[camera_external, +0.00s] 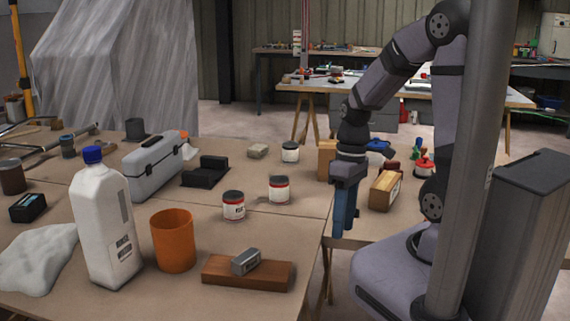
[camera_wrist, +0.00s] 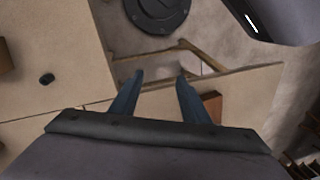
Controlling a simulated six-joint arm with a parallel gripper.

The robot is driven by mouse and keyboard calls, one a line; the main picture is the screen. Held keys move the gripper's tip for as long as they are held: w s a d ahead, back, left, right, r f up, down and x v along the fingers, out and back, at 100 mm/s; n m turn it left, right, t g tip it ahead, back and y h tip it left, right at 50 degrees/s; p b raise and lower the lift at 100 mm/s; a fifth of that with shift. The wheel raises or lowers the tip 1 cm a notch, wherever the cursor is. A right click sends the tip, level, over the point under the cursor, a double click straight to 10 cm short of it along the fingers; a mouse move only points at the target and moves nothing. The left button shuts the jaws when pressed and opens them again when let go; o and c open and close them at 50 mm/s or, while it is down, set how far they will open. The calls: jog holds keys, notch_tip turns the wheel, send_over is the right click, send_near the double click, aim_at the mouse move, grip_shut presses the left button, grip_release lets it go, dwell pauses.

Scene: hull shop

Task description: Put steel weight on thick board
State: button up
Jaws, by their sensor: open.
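The steel weight (camera_external: 246,262) is a small grey block. It lies on top of the thick board (camera_external: 272,277), a flat reddish-brown piece on the near part of the table. My gripper (camera_external: 343,232) is to the right of and behind them, pointing down near the table's edge and clear of both. Its blue fingers show in the wrist view (camera_wrist: 157,80), spread apart with nothing between them. A reddish-brown piece (camera_wrist: 212,106) is beside the right finger there; I cannot tell whether it is the board. The weight is not discernible in the wrist view.
An orange cup (camera_external: 173,241) and a white bottle (camera_external: 106,225) with a blue cap stand left of the board. Two small cans (camera_external: 234,206) (camera_external: 279,189) stand behind it. A grey toolbox (camera_external: 154,168) is farther back. A wooden block (camera_external: 384,191) is right of my gripper.

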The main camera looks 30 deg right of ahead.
jog(key=d+m, duration=0.1)
jog(key=m, duration=0.1)
jog(key=s+d+m+h, duration=0.1)
jog(key=s+d+f+m+t, duration=0.1)
jog(key=d+m, duration=0.1)
jog(key=shift+m+h, duration=0.3)
jog(key=shift+r, duration=0.15)
notch_tip(320, 180, up, 6)
jog(key=p, duration=0.6)
